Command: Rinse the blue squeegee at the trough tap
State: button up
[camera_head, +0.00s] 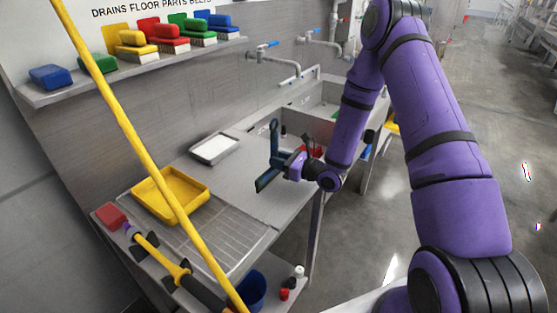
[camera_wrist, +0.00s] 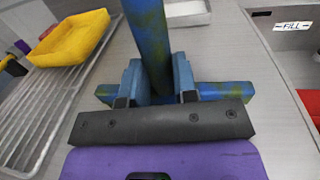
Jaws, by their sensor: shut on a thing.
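My gripper (camera_head: 280,161) is shut on the blue squeegee (camera_head: 274,134) and holds it over the metal counter, left of the trough. In the wrist view the squeegee's handle (camera_wrist: 150,40) runs up between the two fingers, and its crosswise part shows on both sides of them. The squeegee looks dark blue with greenish patches in the wrist view. The trough (camera_head: 318,112) is a steel basin behind and right of my gripper. Two taps with blue levers, a nearer one (camera_head: 275,58) and a farther one (camera_head: 318,40), stick out from the wall above it.
A yellow tray (camera_head: 198,190) and a wire rack (camera_head: 225,238) lie on the counter at left; a white tray (camera_head: 215,148) sits near the wall. A yellow pole (camera_head: 130,130) crosses the near left. Brushes stand on the wall shelf (camera_head: 130,72). Something red (camera_head: 312,151) shows behind my gripper.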

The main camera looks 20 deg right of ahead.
jog(key=shift+f, duration=0.15)
jog(key=o, duration=0.7)
jog(key=shift+o, duration=0.2)
